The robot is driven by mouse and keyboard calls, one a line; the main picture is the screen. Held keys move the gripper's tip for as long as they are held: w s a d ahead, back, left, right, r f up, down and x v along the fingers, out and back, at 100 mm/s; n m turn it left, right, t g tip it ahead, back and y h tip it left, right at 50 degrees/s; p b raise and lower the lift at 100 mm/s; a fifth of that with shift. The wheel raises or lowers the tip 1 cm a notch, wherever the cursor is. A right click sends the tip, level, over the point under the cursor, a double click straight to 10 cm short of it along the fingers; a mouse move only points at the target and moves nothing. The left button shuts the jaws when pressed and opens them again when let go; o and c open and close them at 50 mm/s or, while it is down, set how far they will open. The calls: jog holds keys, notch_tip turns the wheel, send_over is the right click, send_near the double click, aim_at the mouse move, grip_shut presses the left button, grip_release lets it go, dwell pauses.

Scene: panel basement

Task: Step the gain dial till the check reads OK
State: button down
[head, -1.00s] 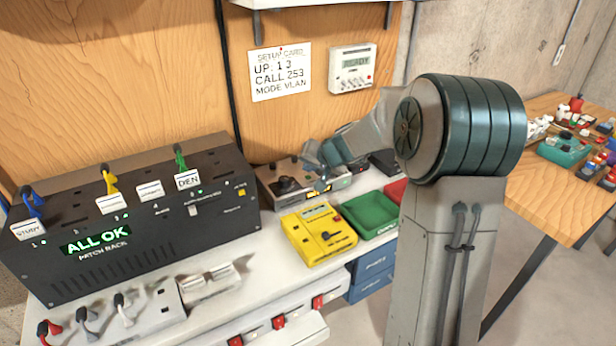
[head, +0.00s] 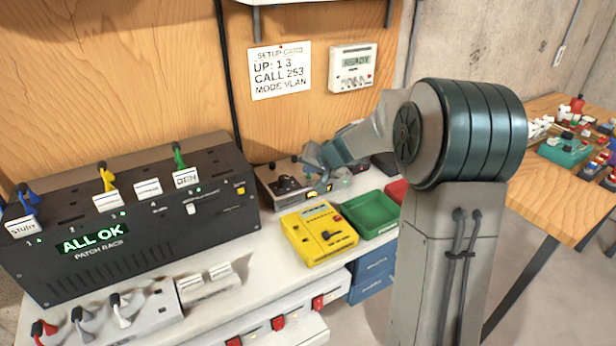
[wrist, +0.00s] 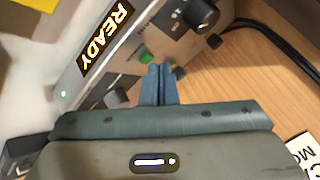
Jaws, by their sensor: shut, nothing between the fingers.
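A grey box (head: 268,190) with knobs stands on the bench behind the yellow device. A large black knob (head: 287,184) is on its top, and it also shows in the wrist view (wrist: 201,14). The box's amber display (wrist: 106,37) reads READY in the wrist view. A green button (wrist: 146,55) and smaller dark knobs lie close to my fingertips.
A black patch rack (head: 150,255) at left reads ALL OK. A yellow device (head: 316,238) and a green tray (head: 368,212) stand in front of the box. A setup card (head: 280,70) and a meter reading READY (head: 352,68) hang on the wall. Black cables (wrist: 280,35) run beside the box.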

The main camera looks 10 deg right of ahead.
aim_at(310, 180)
jog(key=shift+f+b, duration=0.4)
jog(key=shift+b, duration=0.15)
dwell(0.4)
jog(key=shift+r+p, duration=0.45)
jog(key=shift+r, duration=0.35)
jog(key=shift+r+p, duration=1.65)
jog(key=shift+r, duration=0.85)
